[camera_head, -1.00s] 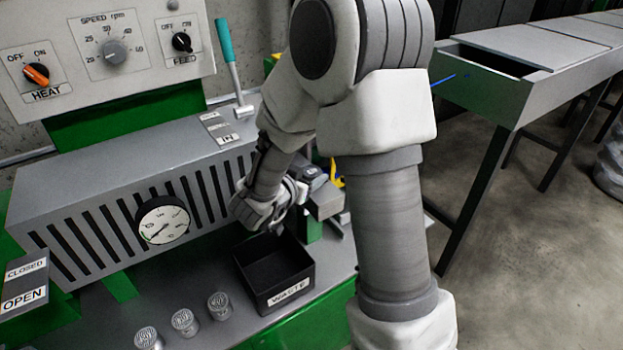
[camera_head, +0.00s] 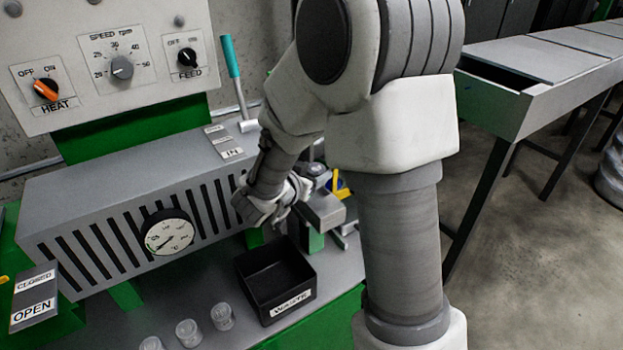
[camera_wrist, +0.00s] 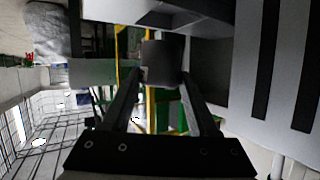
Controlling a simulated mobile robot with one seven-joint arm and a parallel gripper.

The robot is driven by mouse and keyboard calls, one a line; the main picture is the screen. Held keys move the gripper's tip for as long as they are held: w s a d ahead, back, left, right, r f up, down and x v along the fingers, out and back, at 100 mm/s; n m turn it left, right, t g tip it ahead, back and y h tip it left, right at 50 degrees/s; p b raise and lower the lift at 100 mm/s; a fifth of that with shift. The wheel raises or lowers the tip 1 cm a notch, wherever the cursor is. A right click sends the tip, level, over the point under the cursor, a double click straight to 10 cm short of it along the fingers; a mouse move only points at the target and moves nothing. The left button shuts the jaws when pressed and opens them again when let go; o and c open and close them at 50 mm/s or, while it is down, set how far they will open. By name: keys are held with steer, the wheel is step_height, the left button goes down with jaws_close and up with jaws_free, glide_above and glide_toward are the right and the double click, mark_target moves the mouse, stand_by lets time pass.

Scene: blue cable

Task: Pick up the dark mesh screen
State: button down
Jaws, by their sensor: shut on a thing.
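My gripper (camera_wrist: 162,78) shows in the wrist view with its two dark fingers closing in on a dark grey, square-looking piece (camera_wrist: 162,60) at the tips. This piece appears to be the dark mesh screen, but no mesh can be made out. In the head view my wrist hangs behind the black waste box, in front of the right end of the slotted grey housing (camera_head: 130,215). The fingertips and the held piece cannot be made out clearly there.
The black waste box (camera_head: 283,299) stands open on the grey bench, with several clear cups (camera_head: 188,333) to its left. A gauge (camera_head: 167,232) sits on the housing. A long grey trough (camera_head: 545,100) stands at right.

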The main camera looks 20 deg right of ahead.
steer(key=s+d+r+p, duration=0.2)
steer(key=s+d+r, duration=0.4)
steer(key=s+d, duration=0.1)
steer(key=shift+s+d+r, duration=0.15)
steer(key=shift+s+d, duration=0.1)
steer(key=shift+s, duration=0.4)
